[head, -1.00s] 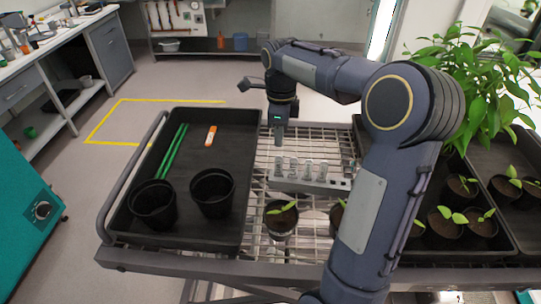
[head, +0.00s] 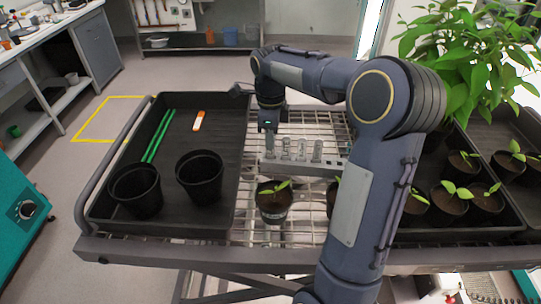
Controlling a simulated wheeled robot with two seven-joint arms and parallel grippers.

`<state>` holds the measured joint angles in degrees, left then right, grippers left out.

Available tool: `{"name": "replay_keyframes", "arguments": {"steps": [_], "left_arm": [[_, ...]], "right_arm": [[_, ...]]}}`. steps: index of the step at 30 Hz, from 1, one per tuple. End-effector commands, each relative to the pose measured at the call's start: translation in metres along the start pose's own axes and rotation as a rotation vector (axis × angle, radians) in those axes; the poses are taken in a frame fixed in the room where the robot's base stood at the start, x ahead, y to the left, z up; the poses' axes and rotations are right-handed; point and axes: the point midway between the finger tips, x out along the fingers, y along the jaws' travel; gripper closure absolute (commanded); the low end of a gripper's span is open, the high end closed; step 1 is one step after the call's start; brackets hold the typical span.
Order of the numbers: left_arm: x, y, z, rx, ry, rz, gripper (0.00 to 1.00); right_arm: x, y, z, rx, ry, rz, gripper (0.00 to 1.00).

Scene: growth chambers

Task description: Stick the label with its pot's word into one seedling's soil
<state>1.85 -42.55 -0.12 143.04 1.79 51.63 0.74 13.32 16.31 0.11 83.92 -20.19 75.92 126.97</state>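An orange and white strip (head: 199,121), possibly a label, lies flat in the dark tray on the left. A seedling pot (head: 274,203) with two green leaves stands on the wire shelf; pale marks on its side are too small to read. Another seedling pot (head: 333,197) is mostly hidden by my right arm. My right gripper (head: 269,141) points down at the left end of a grey rack (head: 330,164) holding several clear upright pieces (head: 302,150). Its fingers are too small to tell whether they are open or hold anything. My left gripper is out of view.
Two empty black pots (head: 200,178) and green sticks (head: 158,136) are in the left tray (head: 222,137). More seedlings (head: 453,197) stand in the right tray, with a large leafy plant (head: 465,65) behind. My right arm crosses in front of the shelf.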

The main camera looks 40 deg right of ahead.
Motion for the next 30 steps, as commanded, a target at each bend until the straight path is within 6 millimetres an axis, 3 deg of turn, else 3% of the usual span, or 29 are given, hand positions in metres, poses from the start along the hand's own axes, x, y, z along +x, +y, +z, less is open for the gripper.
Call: {"name": "replay_keyframes", "arguments": {"steps": [6, 12, 20, 30], "left_arm": [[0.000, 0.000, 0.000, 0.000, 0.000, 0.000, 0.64], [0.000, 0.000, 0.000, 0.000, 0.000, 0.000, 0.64], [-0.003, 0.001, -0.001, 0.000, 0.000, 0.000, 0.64], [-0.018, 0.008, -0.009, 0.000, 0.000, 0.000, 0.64]], "right_arm": [[0.000, 0.000, 0.000, 0.000, 0.000, 0.000, 0.76], [0.000, 0.000, 0.000, 0.000, -0.001, 0.000, 1.00], [-0.003, 0.000, 0.000, 0.000, -0.001, 0.000, 1.00], [-0.024, 0.000, 0.000, 0.000, -0.001, -0.001, 1.00]]}}
